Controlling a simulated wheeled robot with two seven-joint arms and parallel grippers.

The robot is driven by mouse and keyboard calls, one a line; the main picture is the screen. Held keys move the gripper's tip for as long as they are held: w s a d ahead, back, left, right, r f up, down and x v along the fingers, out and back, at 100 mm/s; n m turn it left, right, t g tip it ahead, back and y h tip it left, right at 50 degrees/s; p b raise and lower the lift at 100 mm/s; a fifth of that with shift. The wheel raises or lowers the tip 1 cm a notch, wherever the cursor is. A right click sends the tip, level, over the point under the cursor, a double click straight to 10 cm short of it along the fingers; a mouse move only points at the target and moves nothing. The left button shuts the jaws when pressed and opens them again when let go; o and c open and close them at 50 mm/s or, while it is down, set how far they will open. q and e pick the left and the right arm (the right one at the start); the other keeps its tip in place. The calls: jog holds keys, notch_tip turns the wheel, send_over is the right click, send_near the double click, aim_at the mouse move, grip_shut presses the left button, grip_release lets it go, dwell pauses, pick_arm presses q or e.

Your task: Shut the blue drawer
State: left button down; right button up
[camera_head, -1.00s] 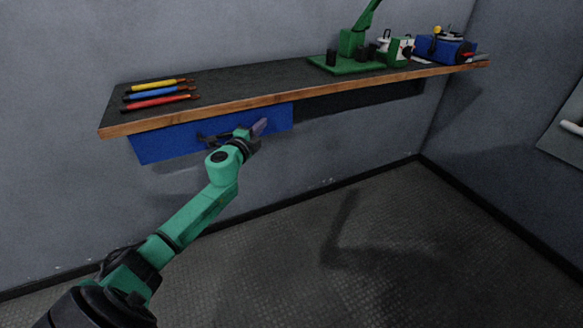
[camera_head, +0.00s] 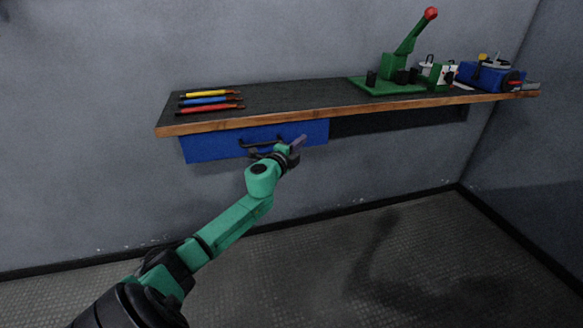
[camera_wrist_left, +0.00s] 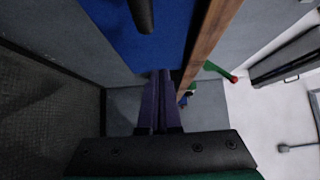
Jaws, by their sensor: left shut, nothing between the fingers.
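The blue drawer (camera_head: 212,150) is under the left part of the workbench, its front close below the wooden edge. I cannot tell whether it is fully shut. Its dark bar handle (camera_head: 262,142) is on the front, partly behind my left wrist. My left gripper (camera_head: 299,143) is in front of the drawer's right half, its purple fingers together and empty. In the left wrist view the shut fingers (camera_wrist_left: 160,92) point along the blue front (camera_wrist_left: 172,35), with the dark handle (camera_wrist_left: 142,14) at the top. Contact with the drawer is not clear. My right gripper is not in view.
The workbench (camera_head: 300,97) holds red, blue and yellow-handled tools (camera_head: 210,100) at left. A green lever press (camera_head: 395,75) and a blue box-like device (camera_head: 487,76) stand at right. The dark floor (camera_head: 330,260) below is clear.

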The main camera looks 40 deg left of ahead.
pick_arm(q)
jog(key=s+d, duration=0.2)
jog(key=s, duration=0.8)
jog(key=s+a+f+n+g+y, duration=0.1)
jog(key=s+a+f+n+g, duration=0.15)
jog(key=f, duration=0.95)
jog(key=s+a+f+n+g, duration=0.2)
jog(key=s+f+n+g, duration=0.1)
jog(key=f, duration=0.9)
jog(key=s+d+f+n+g+h, duration=0.1)
jog(key=s+d+f+n+g, duration=0.25)
jog(key=s+f, duration=0.65)
jog(key=s+d+f+n+g+h, duration=0.1)
jog(key=s+d+f+n+g, duration=0.2)
jog(key=s+f, duration=0.8)
jog(key=s+d+f+n+g+h, duration=0.15)
jog(key=s+d+f+g, duration=0.35)
jog(key=s+d+f, duration=0.95)
notch_tip(320, 180, up, 15)
jog(key=p, duration=1.5)
jog(key=shift+s+h+p, duration=0.2)
jog(key=shift+h+p, duration=0.15)
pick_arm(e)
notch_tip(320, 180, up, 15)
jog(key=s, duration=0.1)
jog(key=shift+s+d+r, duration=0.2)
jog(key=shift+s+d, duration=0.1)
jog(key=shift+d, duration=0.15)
